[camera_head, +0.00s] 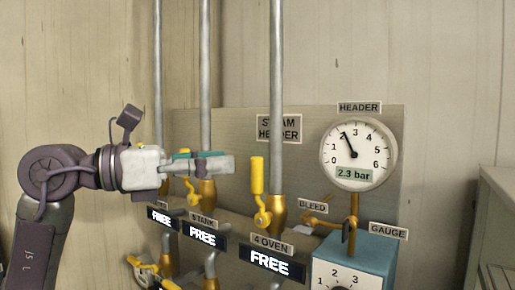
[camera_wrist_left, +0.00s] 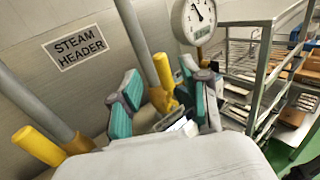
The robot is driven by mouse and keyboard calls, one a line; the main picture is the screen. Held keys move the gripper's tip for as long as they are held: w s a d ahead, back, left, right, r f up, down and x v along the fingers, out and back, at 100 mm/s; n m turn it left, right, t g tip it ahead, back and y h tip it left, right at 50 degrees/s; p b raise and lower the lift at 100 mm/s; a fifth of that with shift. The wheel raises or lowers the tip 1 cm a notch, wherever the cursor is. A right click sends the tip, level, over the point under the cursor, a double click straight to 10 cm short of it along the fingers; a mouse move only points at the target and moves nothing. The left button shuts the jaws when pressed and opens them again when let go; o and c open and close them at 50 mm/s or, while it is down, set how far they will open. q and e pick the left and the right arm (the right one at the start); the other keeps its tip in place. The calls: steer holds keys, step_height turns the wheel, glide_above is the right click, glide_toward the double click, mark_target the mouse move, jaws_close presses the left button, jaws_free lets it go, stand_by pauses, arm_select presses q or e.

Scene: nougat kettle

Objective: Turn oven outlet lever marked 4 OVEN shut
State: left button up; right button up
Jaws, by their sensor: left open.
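The yellow lever above the 4 OVEN plate (camera_head: 257,175) stands upright on a brass valve body, in front of a grey vertical pipe. The 4 OVEN plate (camera_head: 271,244) has a display reading FREE below it. My left gripper (camera_head: 228,164) reaches in from the left, to the left of this lever and apart from it in the head view. In the left wrist view my left gripper (camera_wrist_left: 160,76) is open, its teal-padded fingers spread. A yellow lever (camera_wrist_left: 163,72), apparently the oven one, shows between and beyond them. My right gripper is not in view.
Another valve with a yellow lever (camera_head: 191,190) stands behind my gripper, above the TANK plate (camera_head: 203,219). The round header gauge (camera_head: 358,154) reads 2.3 bar. A blue box (camera_head: 376,252) stands at lower right. A wire rack (camera_wrist_left: 250,75) stands at right in the wrist view.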

mark_target(257, 160)
arm_select(q)
steer(key=p+x, duration=0.2)
steer(key=x, duration=0.4)
steer(key=shift+r, duration=0.1)
steer(key=shift+w+d, duration=0.2)
steer(key=shift+d, duration=0.25)
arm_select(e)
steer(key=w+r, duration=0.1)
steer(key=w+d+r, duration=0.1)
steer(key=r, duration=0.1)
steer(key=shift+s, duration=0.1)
arm_select(q)
jaws_close()
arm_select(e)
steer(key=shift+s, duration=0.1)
